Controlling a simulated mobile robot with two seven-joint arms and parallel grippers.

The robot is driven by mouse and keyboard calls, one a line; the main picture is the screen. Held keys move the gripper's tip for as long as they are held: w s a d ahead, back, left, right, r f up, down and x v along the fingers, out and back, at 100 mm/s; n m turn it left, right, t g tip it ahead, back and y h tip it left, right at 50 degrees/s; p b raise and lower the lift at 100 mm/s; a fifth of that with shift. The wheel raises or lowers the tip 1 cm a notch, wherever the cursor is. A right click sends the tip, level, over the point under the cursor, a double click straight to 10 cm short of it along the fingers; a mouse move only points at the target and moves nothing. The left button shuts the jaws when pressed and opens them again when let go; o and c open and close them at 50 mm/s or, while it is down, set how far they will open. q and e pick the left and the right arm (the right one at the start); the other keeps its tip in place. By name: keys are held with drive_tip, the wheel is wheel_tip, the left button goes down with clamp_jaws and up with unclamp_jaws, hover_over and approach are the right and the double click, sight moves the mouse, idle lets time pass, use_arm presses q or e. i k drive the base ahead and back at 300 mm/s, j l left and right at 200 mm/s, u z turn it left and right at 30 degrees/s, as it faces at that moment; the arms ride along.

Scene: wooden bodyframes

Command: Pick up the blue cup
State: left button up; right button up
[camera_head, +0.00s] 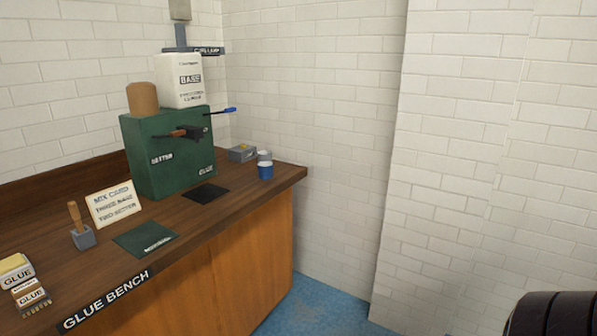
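The blue cup (265,171) stands upright near the right end of the wooden glue bench (225,224). It is close in front of a grey cup (264,156), and I cannot tell whether the two touch. Neither of my grippers shows in the head view.
A green dispenser (185,170) with a white container (180,80) stands left of the cups. A small grey box (242,153) is beside them. A dark pad (205,194) and green mat (145,239) lie in front. Brick walls close off the back and right.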

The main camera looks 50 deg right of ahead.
sight(265, 168)
drive_tip(key=z, duration=1.3)
drive_tip(key=i+l+z, duration=0.1)
drive_tip(key=i+l, duration=0.15)
drive_tip(key=i, duration=0.15)
drive_tip(key=i+l, duration=0.25)
drive_tip(key=i, duration=0.2)
drive_tip(key=z, duration=0.05)
